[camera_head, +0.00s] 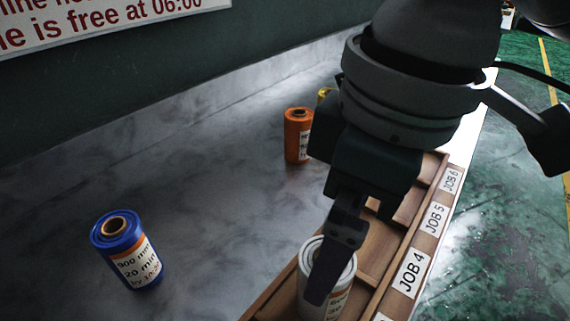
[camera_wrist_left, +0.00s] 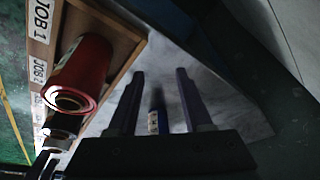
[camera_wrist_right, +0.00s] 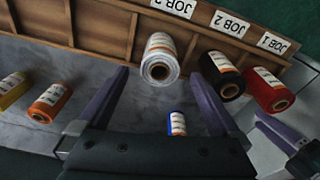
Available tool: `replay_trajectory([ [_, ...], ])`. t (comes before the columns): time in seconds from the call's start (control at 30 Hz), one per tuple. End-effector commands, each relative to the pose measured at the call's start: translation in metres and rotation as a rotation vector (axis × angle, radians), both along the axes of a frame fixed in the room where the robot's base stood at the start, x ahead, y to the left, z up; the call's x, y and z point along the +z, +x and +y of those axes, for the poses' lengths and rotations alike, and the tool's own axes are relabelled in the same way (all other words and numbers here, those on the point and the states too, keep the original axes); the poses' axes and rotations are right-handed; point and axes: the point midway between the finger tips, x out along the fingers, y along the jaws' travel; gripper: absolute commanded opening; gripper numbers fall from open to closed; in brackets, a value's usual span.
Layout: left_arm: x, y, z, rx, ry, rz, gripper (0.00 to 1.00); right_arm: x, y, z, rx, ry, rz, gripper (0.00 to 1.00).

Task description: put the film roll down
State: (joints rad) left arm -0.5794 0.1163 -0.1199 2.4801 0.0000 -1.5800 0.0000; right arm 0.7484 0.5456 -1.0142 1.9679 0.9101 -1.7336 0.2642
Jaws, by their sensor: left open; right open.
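The white film roll (camera_head: 325,265) stands upright in the wooden tray (camera_head: 268,300), apparently in the JOB 3 compartment. In the right wrist view the white roll (camera_wrist_right: 159,62) sits between and just beyond my right fingertips. My right gripper (camera_wrist_right: 158,76) is open around or just above it; one finger hides part of the roll in the head view, and contact cannot be told. My left gripper (camera_wrist_left: 160,78) is open and empty, beside the red roll (camera_wrist_left: 80,75) at JOB 1. It is out of the head view.
A black roll (camera_wrist_right: 222,75) stands by JOB 2. On the grey counter stand a blue roll (camera_head: 127,250), an orange roll (camera_head: 297,135) and a partly hidden yellow roll (camera_head: 325,94). Compartments by JOB 4 and JOB 5 look empty where visible. The wall (camera_head: 60,90) bounds the counter.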

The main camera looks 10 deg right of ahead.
Motion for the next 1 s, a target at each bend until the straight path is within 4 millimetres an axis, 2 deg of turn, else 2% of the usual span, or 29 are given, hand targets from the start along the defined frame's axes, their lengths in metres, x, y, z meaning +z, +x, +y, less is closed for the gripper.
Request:
replay_trajectory([
  [0.03, 0.005, 0.000, 0.000, 0.000, 0.000, 0.000, 0.50, 0.012, 0.000, -0.001, 0.001, 0.002, -0.003, 0.99],
  [0.2, 0.008, 0.000, 0.000, 0.000, 0.000, 0.000, 0.50, 0.028, -0.002, -0.002, -0.001, 0.000, 0.000, 0.99],
  [0.57, 0.008, 0.000, 0.000, -0.002, 0.002, 0.001, 0.50, 0.030, -0.003, -0.003, -0.001, 0.001, 0.001, 0.99],
  [0.67, 0.014, 0.000, 0.001, -0.003, 0.004, 0.000, 0.50, 0.033, -0.006, 0.003, 0.003, 0.020, -0.002, 0.99],
  [0.77, 0.029, 0.000, 0.001, -0.003, 0.006, 0.001, 0.50, 0.041, -0.014, 0.018, 0.003, 0.085, -0.016, 0.99],
  [0.9, 0.061, -0.001, 0.002, -0.004, 0.007, 0.002, 0.50, 0.061, -0.030, 0.041, -0.060, 0.224, -0.059, 0.99],
  [1.0, 0.084, -0.001, 0.002, -0.005, 0.007, 0.001, 0.50, 0.075, -0.038, 0.043, -0.165, 0.296, -0.099, 0.99],
])
